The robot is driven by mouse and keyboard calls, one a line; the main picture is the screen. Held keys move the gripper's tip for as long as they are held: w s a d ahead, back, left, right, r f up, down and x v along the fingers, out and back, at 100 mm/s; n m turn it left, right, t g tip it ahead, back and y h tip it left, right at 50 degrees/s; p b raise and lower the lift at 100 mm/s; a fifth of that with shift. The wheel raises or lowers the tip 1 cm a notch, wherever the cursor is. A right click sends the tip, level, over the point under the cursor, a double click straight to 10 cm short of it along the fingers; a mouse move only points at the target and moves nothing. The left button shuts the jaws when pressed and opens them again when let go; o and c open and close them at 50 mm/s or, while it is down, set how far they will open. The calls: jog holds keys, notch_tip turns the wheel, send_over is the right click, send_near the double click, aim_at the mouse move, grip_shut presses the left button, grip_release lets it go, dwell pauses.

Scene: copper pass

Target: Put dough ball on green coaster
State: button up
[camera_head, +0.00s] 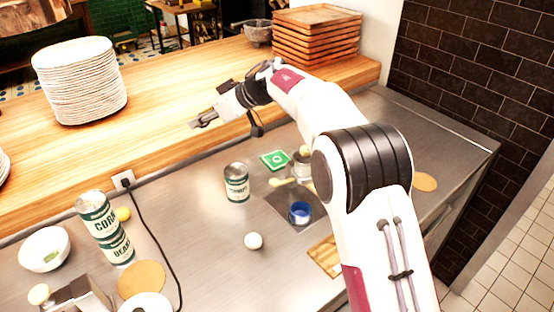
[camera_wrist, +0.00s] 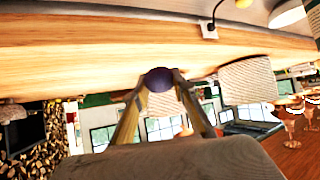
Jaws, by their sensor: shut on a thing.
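The green coaster (camera_head: 275,160), a square with a white mark, lies on the steel counter behind the cans. A pale round ball (camera_head: 253,241), which looks like dough, sits on the open counter in front; I cannot tell for sure that it is the dough ball. My gripper (camera_head: 197,122) is raised above the wooden ledge, left of the coaster and well away from it. In the wrist view my gripper (camera_wrist: 160,85) is shut on a dark purplish round thing (camera_wrist: 158,79) at its fingertips. That thing is hard to make out in the head view.
A can (camera_head: 236,183) stands near the coaster. A dark mat (camera_head: 278,205) holds a blue-topped cup (camera_head: 300,212). Stacked cans (camera_head: 105,228), a white bowl (camera_head: 44,248) and a black cord (camera_head: 152,230) are at left. Plates (camera_head: 79,82) and trays (camera_head: 316,32) stand on the ledge.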

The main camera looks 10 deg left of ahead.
jog(key=w+d+f+n+g, duration=0.1)
jog(key=w+d+f, duration=0.4)
jog(key=w+d, duration=0.2)
jog(key=shift+w+d+n, duration=0.3)
jog(key=shift+w+d, duration=0.05)
jog(key=shift+w, duration=0.15)
jog(key=shift+w+d+f, duration=0.2)
jog(key=shift+d+f, duration=0.2)
jog(key=shift+d, duration=0.15)
jog(key=shift+w+d+f, duration=0.1)
jog(key=shift+d+f, duration=0.1)
jog(key=shift+d, duration=0.1)
send_over(264, 158)
jog(key=shift+w+f, duration=0.1)
jog(key=shift+f, duration=1.55)
jog(key=shift+f, duration=2)
